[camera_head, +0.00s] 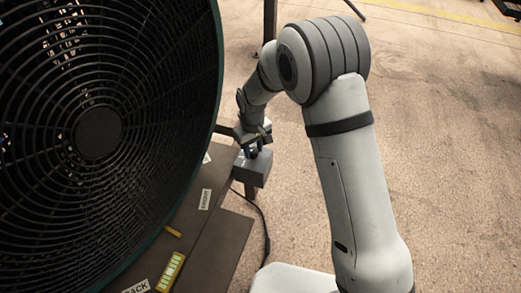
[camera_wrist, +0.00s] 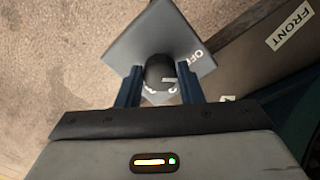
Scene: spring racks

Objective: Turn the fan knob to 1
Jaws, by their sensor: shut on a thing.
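The fan (camera_head: 99,133) is a large round fan with a dark grille, filling the left of the head view. Its grey control box (camera_head: 253,168) sits beside the fan at the table's edge; it also shows in the wrist view (camera_wrist: 140,38). The black round knob (camera_wrist: 159,71) is on the box face, with "OFF" printed at its upper right; other markings are partly hidden. My gripper (camera_wrist: 158,82) is shut on the knob, one blue finger on each side. In the head view my gripper (camera_head: 257,143) is just above the box. The number the knob points to cannot be read.
A brown table (camera_head: 222,232) under the fan carries white labels and a yellow level-like item (camera_head: 171,271). A "FRONT" label (camera_wrist: 289,26) shows in the wrist view. A black cable (camera_head: 264,222) hangs below the box. The concrete floor at right is open.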

